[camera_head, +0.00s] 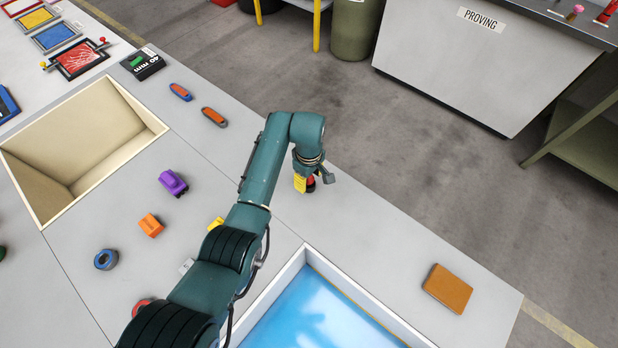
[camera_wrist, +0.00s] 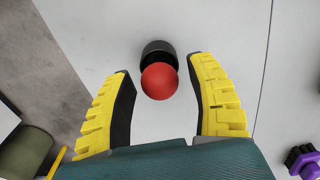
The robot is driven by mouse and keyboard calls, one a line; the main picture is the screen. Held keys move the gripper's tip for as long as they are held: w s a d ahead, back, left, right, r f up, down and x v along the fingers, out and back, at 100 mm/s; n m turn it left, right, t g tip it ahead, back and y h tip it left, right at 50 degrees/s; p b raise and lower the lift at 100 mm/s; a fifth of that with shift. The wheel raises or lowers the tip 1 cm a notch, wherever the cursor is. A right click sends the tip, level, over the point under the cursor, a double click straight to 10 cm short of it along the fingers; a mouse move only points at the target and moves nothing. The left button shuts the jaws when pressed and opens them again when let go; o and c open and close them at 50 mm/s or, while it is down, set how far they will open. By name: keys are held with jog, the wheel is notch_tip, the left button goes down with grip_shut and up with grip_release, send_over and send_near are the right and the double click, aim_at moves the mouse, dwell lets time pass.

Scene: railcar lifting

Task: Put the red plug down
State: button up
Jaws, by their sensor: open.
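The red plug has a round red knob (camera_wrist: 159,81) and a black base (camera_wrist: 157,52). In the wrist view it lies between the two yellow fingers of my gripper (camera_wrist: 160,90), with a gap to each side. The fingers are spread open around it. In the head view my gripper (camera_head: 306,184) is low over the grey worktop, right of the arm's elbow, and a bit of the red plug (camera_head: 310,184) shows beside a yellow finger. Whether the base rests flat on the worktop is hard to tell.
A blue-floored tray (camera_head: 320,310) and an orange-brown block (camera_head: 447,289) lie nearer. A purple piece (camera_head: 173,183), an orange piece (camera_head: 151,225) and a blue ring (camera_head: 106,259) stand left. A beige recess (camera_head: 90,140) opens at far left. The worktop right of my gripper is clear.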

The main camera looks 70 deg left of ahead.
notch_tip(320, 180, up, 12)
jog(key=p, duration=0.2)
jog(key=shift+f, duration=0.15)
jog(key=w+d+r+m+t+y, duration=0.25)
jog(key=w+d+r+m, duration=0.2)
jog(key=w, duration=0.35)
jog(key=w+d+r+m+t+y, duration=0.25)
jog(key=w+d+r, duration=0.2)
jog(key=w, duration=0.25)
jog(key=w+d+r+m+t, duration=0.3)
jog(key=d+r, duration=0.3)
jog(key=d, duration=0.1)
jog(key=w+d+r+m+t, duration=0.3)
jog(key=w+d+r+m, duration=0.1)
jog(key=d+r, duration=0.2)
jog(key=s+d+r+m+t+h, duration=0.2)
jog(key=s+d+r+m+t, duration=0.3)
jog(key=d+r, duration=0.5)
jog(key=s+d+r+m+t+h, duration=0.3)
jog(key=s+d+r+m+t, duration=0.2)
jog(key=s+d+r, duration=0.3)
jog(key=d+r+t, duration=0.1)
jog(key=d+r, duration=0.2)
jog(key=d, duration=0.3)
jog(key=shift+s+r, duration=0.15)
jog(key=shift+r, duration=0.05)
